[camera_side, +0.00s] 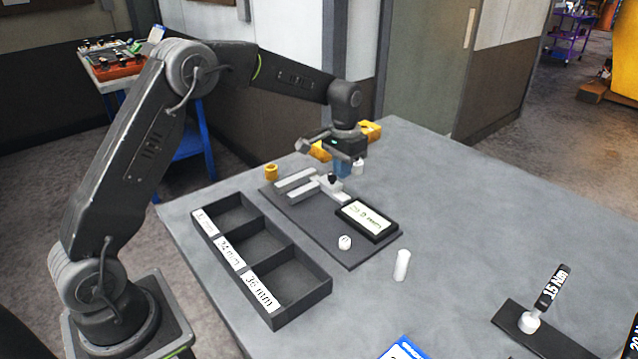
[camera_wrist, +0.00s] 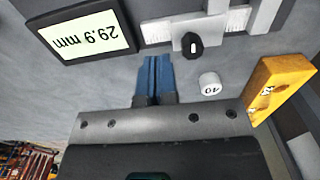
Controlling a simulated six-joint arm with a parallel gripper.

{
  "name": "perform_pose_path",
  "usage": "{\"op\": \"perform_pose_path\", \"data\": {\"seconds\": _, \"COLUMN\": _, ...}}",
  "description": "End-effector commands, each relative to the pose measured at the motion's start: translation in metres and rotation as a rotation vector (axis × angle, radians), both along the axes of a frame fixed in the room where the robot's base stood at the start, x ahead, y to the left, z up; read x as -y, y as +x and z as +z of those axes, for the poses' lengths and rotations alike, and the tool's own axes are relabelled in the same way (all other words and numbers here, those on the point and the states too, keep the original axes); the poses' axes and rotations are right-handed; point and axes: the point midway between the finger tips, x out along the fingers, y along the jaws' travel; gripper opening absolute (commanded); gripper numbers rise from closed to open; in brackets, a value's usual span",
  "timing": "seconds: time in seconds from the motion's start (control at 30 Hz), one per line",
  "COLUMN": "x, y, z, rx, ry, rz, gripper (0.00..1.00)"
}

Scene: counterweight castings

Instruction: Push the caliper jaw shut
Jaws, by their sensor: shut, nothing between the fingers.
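The caliper (camera_side: 297,181) lies on a dark board, its two pale jaws apart with a gap between them. Its sliding part with a black knob (camera_wrist: 193,45) shows in the wrist view. The caliper's display (camera_side: 366,217) reads 29.9 mm; it appears upside down in the wrist view (camera_wrist: 82,33). My gripper (camera_side: 342,172) points down over the far side of the caliper. Its blue fingers (camera_wrist: 155,60) are together and empty, beside the slider; I cannot tell whether they touch it. The fingers partly hide behind the knob area in the side view.
A three-compartment tray (camera_side: 318,292), empty, sits left of the board.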

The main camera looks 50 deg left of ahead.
Motion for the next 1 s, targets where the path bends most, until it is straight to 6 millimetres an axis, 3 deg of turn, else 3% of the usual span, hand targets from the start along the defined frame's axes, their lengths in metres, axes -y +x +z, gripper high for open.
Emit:
{"op": "perform_pose_path", "data": {"seconds": 0.37, "x": 0.0, "y": 0.0, "z": -0.002, "rx": -0.001, "ry": 0.0, "rz": 0.0, "gripper": 0.0}}
{"op": "perform_pose_path", "data": {"seconds": 1.0, "x": 0.0, "y": 0.0, "z": -0.026, "rx": -0.001, "ry": 0.0, "rz": 0.0, "gripper": 0.0}}
